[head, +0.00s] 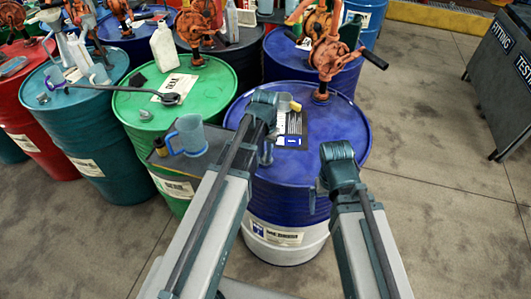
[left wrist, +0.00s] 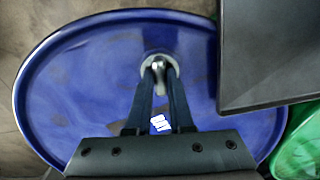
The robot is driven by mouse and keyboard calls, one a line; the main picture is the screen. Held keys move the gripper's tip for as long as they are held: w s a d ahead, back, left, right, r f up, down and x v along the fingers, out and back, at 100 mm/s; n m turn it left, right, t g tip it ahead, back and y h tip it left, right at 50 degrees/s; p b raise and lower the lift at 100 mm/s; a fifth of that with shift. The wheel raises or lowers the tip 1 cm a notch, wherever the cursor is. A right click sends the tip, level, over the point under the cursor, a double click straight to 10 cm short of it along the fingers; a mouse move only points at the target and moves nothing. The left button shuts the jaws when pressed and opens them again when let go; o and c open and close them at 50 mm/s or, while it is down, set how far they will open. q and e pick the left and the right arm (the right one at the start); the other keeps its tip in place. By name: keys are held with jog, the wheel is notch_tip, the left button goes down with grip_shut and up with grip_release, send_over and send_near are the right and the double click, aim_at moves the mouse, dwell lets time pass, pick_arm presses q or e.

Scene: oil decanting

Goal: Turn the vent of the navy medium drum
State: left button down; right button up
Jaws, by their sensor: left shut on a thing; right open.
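The navy medium drum (head: 345,130) stands upright in the middle of the head view, with a white lower band and a hand pump on its top. Its blue top (left wrist: 80,90) fills much of the left wrist view. The vent (left wrist: 158,64) is a small grey fitting with a short lever on that top. My left gripper (head: 267,157) is over the drum top's left part. In the left wrist view its fingertips (left wrist: 159,78) are shut on the vent's lever from both sides. My right gripper (head: 314,199) is open by the drum's front right side, its fingers only partly visible.
An orange hand pump (head: 326,52) rises from the drum top's far part. A dark tray (head: 200,168) with a blue jug (head: 187,136) juts close on the left. A green drum (head: 210,95) stands beside it. The floor at right is clear up to a sign board (head: 500,85).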

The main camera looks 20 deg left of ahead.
pick_arm(q)
jog(key=shift+m, duration=1.1)
jog(key=c, duration=0.8)
grip_release()
notch_tip(320, 180, up, 14)
jog(key=p, duration=1.4)
jog(key=shift+f, duration=0.15)
